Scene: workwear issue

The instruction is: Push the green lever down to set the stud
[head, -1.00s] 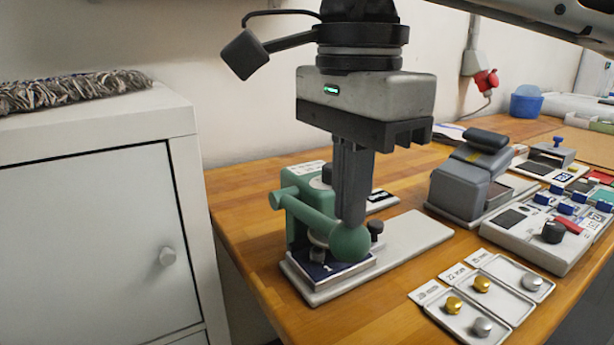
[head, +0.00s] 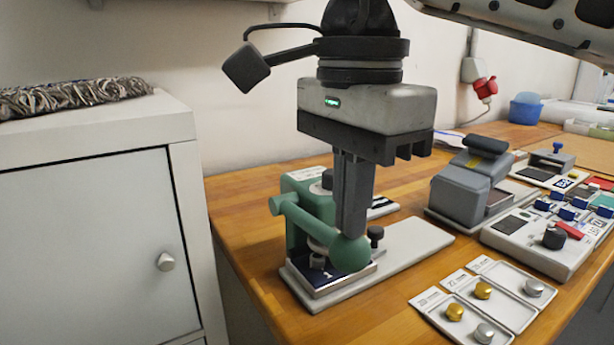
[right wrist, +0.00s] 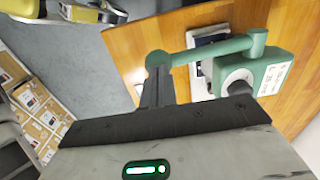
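The green lever (head: 303,219) belongs to a green press (head: 299,187) on a pale base plate (head: 421,240). It slopes down to a round green knob (head: 350,253) at its near end, low over the dark blue patch (head: 309,273) under the press. My right gripper (head: 351,236) points straight down with its fingers together, tips against the top of the knob. In the right wrist view, the fingers (right wrist: 156,88) also meet the knob (right wrist: 158,62), with the lever (right wrist: 215,49) running to the right. The stud itself cannot be made out under the press. My left gripper is out of view.
Trays of gold and silver buttons (head: 500,296) lie at the table's front right. A white cabinet (head: 85,230) stands left of the table.

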